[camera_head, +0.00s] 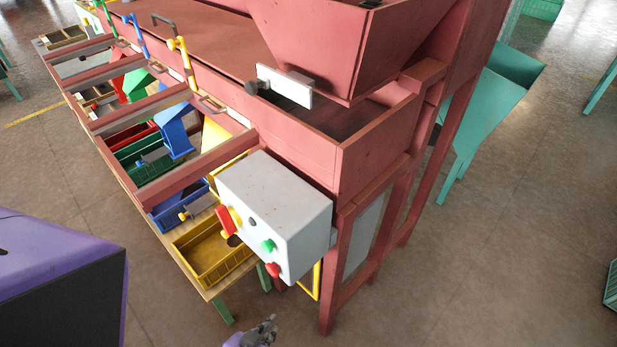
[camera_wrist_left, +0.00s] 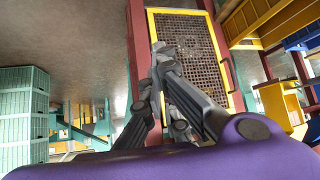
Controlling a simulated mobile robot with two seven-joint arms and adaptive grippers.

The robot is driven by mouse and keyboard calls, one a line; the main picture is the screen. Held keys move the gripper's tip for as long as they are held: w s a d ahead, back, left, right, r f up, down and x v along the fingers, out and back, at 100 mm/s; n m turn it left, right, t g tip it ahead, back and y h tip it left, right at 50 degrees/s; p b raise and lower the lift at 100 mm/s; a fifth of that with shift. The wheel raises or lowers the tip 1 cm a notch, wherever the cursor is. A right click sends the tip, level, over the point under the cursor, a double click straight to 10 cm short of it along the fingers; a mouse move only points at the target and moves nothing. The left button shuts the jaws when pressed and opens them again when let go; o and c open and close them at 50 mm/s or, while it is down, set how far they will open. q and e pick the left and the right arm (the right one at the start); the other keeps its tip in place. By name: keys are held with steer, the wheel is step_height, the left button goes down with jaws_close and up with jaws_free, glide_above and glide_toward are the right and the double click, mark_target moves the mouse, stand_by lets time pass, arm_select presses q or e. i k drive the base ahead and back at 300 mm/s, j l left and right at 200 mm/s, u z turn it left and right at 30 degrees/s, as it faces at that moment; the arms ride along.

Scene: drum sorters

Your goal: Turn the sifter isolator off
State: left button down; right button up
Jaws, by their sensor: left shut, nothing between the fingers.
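The grey control box (camera_head: 274,205) is fixed to the front end of the red sifter frame. On its front face is a red handle on yellow (camera_head: 229,219), which looks like the isolator; its exact angle is hard to tell. A green button (camera_head: 267,246) and a red button (camera_head: 273,270) sit lower on that face. My left gripper (camera_head: 268,326) is at the bottom edge of the head view, below and apart from the box. It is shut and empty. Its dark fingers (camera_wrist_left: 158,58) also show in the left wrist view. My right gripper is not in view.
A yellow crate (camera_head: 212,258) sits on the bench just left of the box, with blue and green crates behind. A yellow-framed mesh panel (camera_wrist_left: 190,50) lies beyond my fingers in the left wrist view. Open floor (camera_head: 480,270) lies to the right of the machine.

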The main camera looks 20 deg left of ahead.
mark_target(229, 217)
steer(key=j+z, duration=0.6)
steer(key=z, duration=0.15)
steer(key=k+j+z, duration=0.1)
steer(key=j+z, duration=0.15)
steer(key=z, duration=0.15)
steer(key=k+j+z, duration=0.65)
steer(key=j, duration=0.25)
steer(key=i+j, duration=0.05)
steer(key=i, duration=0.05)
